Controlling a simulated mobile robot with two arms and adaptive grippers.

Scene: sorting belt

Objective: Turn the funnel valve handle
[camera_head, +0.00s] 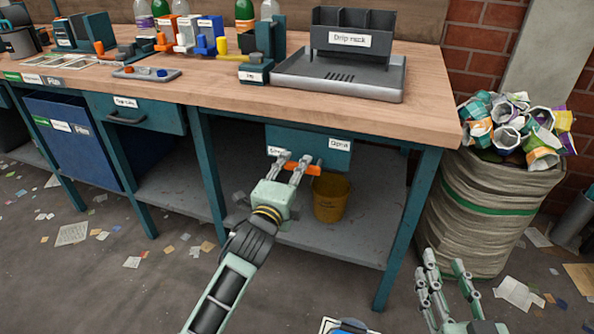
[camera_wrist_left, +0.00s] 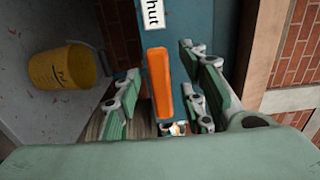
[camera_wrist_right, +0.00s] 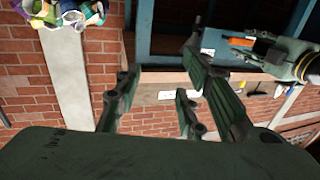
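The orange valve handle (camera_head: 306,169) sits on the front of a teal box (camera_head: 310,145) under the workbench. It lies roughly level in the head view. The box has a white label at each side; the right one appears to read "Open". The left one is partly hidden in the head view, with "hut" readable in the left wrist view. My left gripper (camera_head: 290,160) is open at the box, its fingers on either side of the handle (camera_wrist_left: 160,85), with gaps visible. My right gripper (camera_head: 443,268) is open and empty at lower right, away from the valve.
A yellow bucket (camera_head: 331,198) stands on the lower shelf (camera_head: 290,230) below the box. The workbench (camera_head: 240,90) overhangs it, carrying a drip rack (camera_head: 345,45) and bottles. A full sack (camera_head: 490,210) of crumpled cartons stands at right. Paper scraps litter the floor.

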